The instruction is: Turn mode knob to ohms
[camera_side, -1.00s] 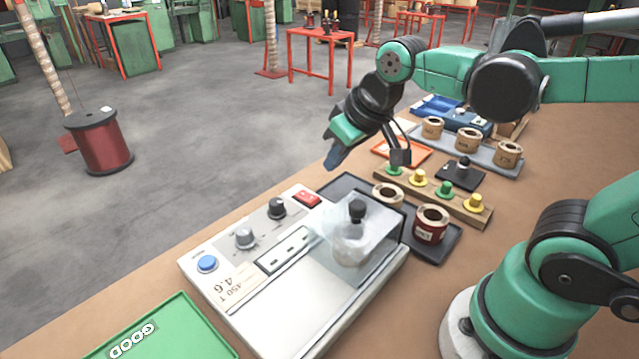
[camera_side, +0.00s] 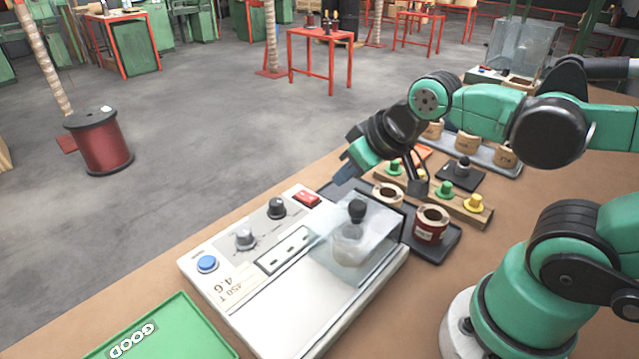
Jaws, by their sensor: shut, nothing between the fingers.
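The test machine (camera_side: 300,312) is a pale box on the bench. Its panel carries a black knob (camera_side: 277,208), a grey knob (camera_side: 245,239), a blue button (camera_side: 207,263) and a red switch (camera_side: 307,198). The knob labels are too small to read, so I cannot tell which is the mode knob or its setting. My gripper (camera_side: 341,177) is shut and empty. It hangs above the far end of the machine, right of and higher than the red switch, apart from both knobs.
A clear cover (camera_side: 375,240) with a black handle stands on the machine. Coils sit on a dark tray (camera_side: 447,249) beside it. A wooden rack (camera_side: 472,217) holds yellow and green pegs. A green GOOD tray (camera_side: 180,335) lies at the front left.

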